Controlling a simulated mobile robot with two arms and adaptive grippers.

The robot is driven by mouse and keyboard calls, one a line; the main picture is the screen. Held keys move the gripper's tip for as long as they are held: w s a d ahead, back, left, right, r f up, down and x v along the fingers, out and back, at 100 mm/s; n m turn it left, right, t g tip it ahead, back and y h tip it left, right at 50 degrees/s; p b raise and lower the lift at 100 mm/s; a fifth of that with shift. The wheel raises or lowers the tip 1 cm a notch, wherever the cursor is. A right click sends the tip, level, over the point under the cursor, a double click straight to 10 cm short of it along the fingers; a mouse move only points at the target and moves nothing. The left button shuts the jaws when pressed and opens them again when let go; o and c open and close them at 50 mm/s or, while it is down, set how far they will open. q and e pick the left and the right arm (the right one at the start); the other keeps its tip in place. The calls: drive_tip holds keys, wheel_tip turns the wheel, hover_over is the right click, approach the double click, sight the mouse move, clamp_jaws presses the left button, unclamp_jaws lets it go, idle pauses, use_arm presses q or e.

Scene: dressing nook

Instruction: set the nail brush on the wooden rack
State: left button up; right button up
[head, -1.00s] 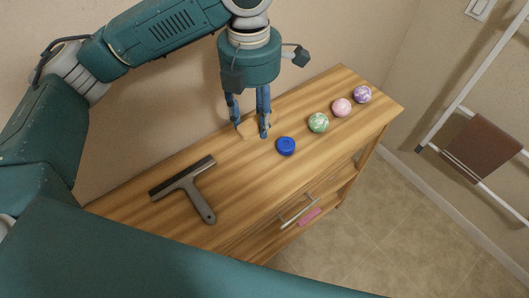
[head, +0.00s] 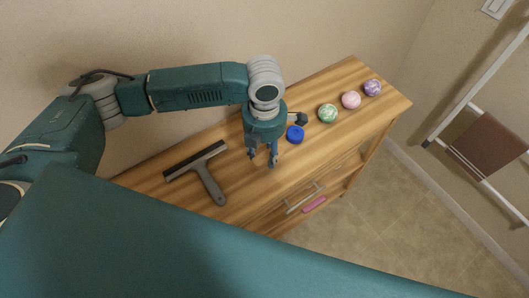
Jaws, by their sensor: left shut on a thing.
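My left gripper (head: 262,162) points down over the wooden dresser top, between the squeegee and the blue puck. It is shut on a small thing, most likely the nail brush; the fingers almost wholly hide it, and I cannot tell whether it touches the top. No separate wooden rack can be made out; the wooden dresser (head: 338,88) has an open lower level under its top. My right gripper is not in view.
A grey squeegee (head: 208,178) lies to the left. A blue puck (head: 295,133), and green (head: 328,113), pink (head: 351,100) and purple (head: 372,88) balls line the right. A pink bar (head: 314,204) lies below. A towel ladder (head: 468,105) leans at right.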

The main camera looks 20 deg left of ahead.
sight(265, 154)
use_arm(q)
drive_tip(key=shift+f, duration=0.75)
drive_tip(key=shift+f, duration=0.1)
drive_tip(key=o, duration=1.2)
drive_tip(key=shift+f, duration=0.1)
drive_tip(key=shift+c, duration=0.2)
wheel_tip(265, 154, up, 12)
drive_tip(key=b, duration=0.3)
drive_tip(key=shift+r, duration=0.25)
drive_tip(key=shift+f, duration=0.1)
